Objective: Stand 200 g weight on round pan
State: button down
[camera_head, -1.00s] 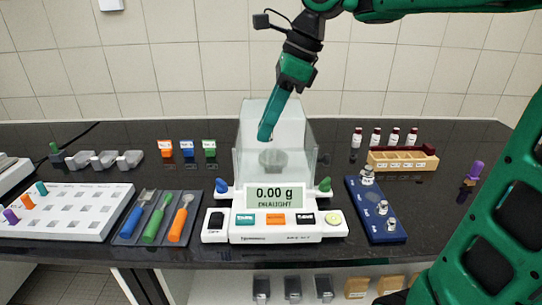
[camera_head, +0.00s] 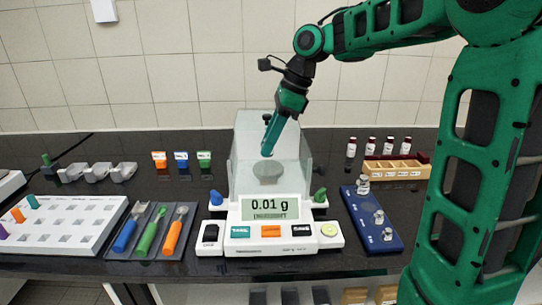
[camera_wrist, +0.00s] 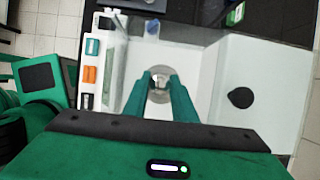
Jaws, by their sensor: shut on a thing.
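The round pan (camera_head: 269,173) is a grey disc inside the clear draft shield of the balance, seen through the glass. My gripper (camera_head: 266,153) reaches down into the shield from above, with its fingertips just over the pan. In the wrist view my gripper (camera_wrist: 160,90) is shut on a small shiny metal weight (camera_wrist: 159,83), with the pan behind it. Whether the weight touches the pan cannot be told. The weight is hidden in the head view. The balance display (camera_head: 270,207) reads 0.01 g.
The shield's glass walls (camera_head: 304,165) stand close around my gripper. A blue weight rack (camera_head: 370,222) with several metal weights is at right. A tool tray (camera_head: 150,232) and a white tray (camera_head: 62,225) are at left. Vials and a wooden rack (camera_head: 398,168) stand at back right.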

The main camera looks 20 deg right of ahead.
jog(key=shift+w+d+f, duration=0.15)
jog(key=shift+w+f, duration=0.05)
jog(key=shift+w, duration=0.05)
jog(key=shift+f, duration=2)
jog(key=c, duration=1.5)
grip_release()
jog(key=shift+o, duration=0.2)
jog(key=v, duration=1.2)
